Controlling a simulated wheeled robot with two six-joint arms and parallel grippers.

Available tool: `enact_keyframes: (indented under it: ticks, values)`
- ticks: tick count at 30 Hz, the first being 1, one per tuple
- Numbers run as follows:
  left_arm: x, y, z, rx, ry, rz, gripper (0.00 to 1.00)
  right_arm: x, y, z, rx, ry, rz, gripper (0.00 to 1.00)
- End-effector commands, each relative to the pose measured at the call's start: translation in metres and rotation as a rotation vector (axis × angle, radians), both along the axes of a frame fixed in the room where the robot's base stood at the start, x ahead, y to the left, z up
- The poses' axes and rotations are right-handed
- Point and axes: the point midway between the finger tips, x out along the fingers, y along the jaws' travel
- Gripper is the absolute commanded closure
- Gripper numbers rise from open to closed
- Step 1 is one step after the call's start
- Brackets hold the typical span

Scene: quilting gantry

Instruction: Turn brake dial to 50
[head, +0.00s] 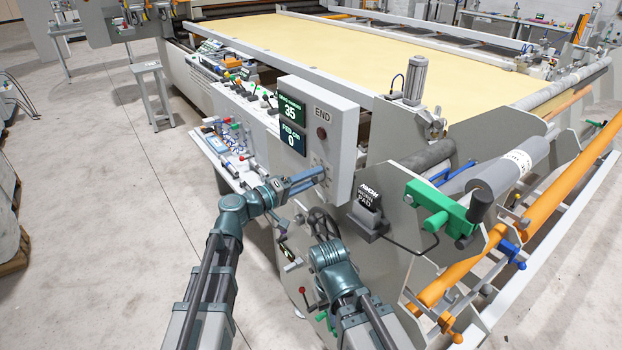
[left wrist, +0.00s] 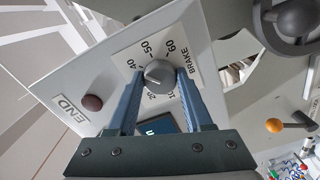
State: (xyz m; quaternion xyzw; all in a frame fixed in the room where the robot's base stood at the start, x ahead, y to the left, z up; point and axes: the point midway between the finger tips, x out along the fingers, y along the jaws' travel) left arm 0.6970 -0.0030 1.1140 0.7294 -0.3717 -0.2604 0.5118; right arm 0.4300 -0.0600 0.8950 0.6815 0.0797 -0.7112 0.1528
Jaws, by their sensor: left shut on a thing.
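The brake dial (left wrist: 160,73) is a round grey knob on a pale plate marked BRAKE, with 40, 50 and 60 printed around it. My left gripper (left wrist: 162,78) is shut on the knob, one blue finger on each side. I cannot make out where the knob points. In the head view, my left gripper (head: 322,173) reaches the lower part of the grey END control box (head: 338,112), where the dial is hard to see. The box's upper screen (head: 291,109) reads 35. My right arm is at bottom centre, but its gripper cannot be made out.
A lower screen (head: 292,138) reads 0. A dark red button (head: 321,133) is on the box. Open floor (head: 110,220) lies left.

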Motion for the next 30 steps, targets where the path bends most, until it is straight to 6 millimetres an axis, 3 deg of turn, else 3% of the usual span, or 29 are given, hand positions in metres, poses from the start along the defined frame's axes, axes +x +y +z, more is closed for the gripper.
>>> enact_keyframes:
  ticks: [15, 30]
  values:
    - [-0.0008, 0.0002, -0.0023, 0.274, -0.370, -0.002, 1.00, 0.0000, 0.0000, -0.0014, 0.000, 0.000, 0.000, 1.00]
    - [-0.0007, 0.0004, -0.0029, 0.405, -0.549, -0.003, 1.00, 0.0000, 0.0000, -0.0018, 0.000, 0.000, 0.000, 1.00]
